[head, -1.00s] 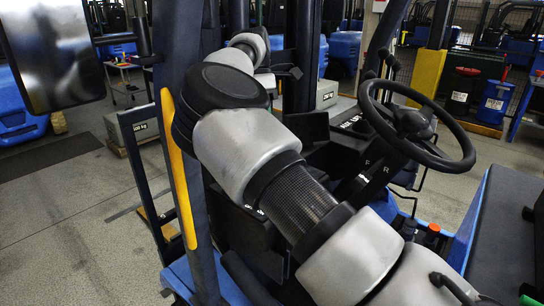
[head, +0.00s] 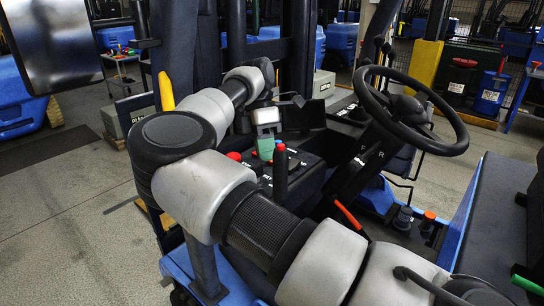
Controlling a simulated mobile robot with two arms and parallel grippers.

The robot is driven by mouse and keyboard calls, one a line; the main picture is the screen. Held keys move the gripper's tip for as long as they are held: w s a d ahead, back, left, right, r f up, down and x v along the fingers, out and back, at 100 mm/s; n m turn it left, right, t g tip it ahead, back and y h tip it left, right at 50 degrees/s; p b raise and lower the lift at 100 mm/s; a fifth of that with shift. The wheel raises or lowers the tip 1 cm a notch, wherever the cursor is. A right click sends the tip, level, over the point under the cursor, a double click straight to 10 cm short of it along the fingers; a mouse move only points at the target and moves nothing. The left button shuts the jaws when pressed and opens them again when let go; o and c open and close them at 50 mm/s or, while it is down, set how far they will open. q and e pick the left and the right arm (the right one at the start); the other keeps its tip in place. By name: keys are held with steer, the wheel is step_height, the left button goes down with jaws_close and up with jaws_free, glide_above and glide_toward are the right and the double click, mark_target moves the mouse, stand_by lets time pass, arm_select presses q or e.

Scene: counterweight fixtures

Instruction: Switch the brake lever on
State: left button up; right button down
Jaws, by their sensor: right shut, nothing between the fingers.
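My right arm reaches across the forklift cab, and my right gripper (head: 265,131) is at the control console, shut and empty. It is right at the green knob (head: 265,149); I cannot tell whether they touch. A black lever with a red top (head: 280,165) stands upright just right of it, and a red knob (head: 234,156) is to its left. An orange-red handle (head: 347,215) slants up beside the seat side, partly behind my arm. Which of these is the brake lever is not marked legibly. My left gripper is out of view.
The steering wheel (head: 412,110) is right of the console, with its column marked F and R. The seat (head: 500,215) is at the right edge. A dark mast post (head: 300,60) stands behind the console. Grey floor lies open at left.

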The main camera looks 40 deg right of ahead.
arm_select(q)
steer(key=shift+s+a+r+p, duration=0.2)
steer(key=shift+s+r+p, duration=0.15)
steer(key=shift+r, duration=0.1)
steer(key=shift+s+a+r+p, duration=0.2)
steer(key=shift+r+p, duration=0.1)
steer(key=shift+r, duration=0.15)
arm_select(e)
steer(key=s, duration=0.1)
steer(key=s+a, duration=0.1)
steer(key=s, duration=0.1)
steer(key=shift+s+a+r, duration=0.15)
steer(key=shift+s+a, duration=0.05)
steer(key=shift+s, duration=0.05)
steer(key=shift+d, duration=0.1)
